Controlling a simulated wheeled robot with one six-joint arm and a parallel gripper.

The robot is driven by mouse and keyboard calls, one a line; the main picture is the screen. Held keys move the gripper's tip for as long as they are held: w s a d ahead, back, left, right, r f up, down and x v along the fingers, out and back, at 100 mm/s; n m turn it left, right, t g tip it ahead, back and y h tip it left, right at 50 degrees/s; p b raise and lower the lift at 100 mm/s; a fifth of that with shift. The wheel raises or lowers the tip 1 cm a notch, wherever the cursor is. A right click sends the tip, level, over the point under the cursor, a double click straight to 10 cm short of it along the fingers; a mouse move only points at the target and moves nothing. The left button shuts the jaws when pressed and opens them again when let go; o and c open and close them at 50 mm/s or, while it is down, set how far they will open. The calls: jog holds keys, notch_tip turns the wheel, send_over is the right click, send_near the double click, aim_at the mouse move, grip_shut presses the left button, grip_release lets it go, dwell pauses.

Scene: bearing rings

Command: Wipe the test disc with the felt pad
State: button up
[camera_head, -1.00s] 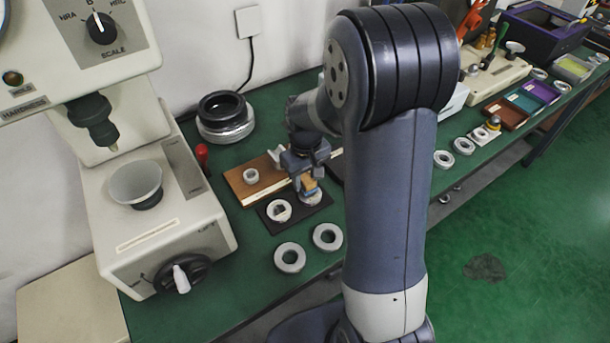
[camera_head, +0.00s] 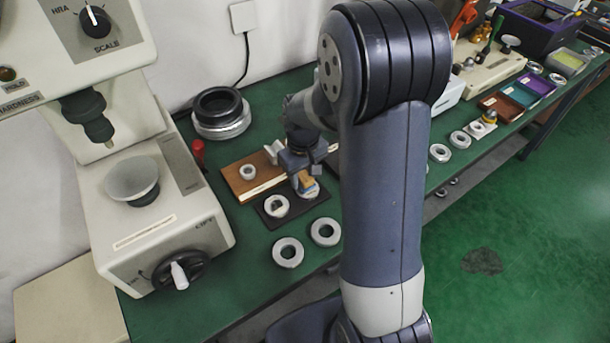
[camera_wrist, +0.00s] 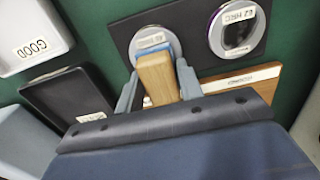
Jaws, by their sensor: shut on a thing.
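My gripper (camera_head: 305,178) is shut on the felt pad, a wooden block with a light blue layer at its lower end; the pad (camera_wrist: 156,76) shows between the fingers in the wrist view. The pad is at a metal test disc (camera_wrist: 150,37) with a label, and covers part of it. I cannot tell whether the felt presses on the disc. The disc lies on a black mat (camera_head: 267,216). A second labelled disc (camera_wrist: 237,28) lies beside it on the same mat, clear of the gripper.
Two metal rings (camera_head: 288,252) lie in front of the mat. A brown wooden board (camera_head: 238,184) with a small ring is behind it. A hardness tester (camera_head: 150,215) stands at left. The wrist view shows a pale GOOD tray (camera_wrist: 28,62) and a dark tray (camera_wrist: 65,95).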

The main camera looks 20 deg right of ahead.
notch_tip(320, 180, up, 3)
jog(key=shift+r+p, duration=0.2)
jog(key=shift+p, duration=0.85)
jog(key=shift+w+r+p, duration=0.15)
jog(key=shift+r+p, duration=0.4)
jog(key=shift+r, duration=0.1)
jog(key=shift+r+p, duration=1.35)
jog(key=shift+r, duration=0.4)
jog(key=shift+f, duration=0.1)
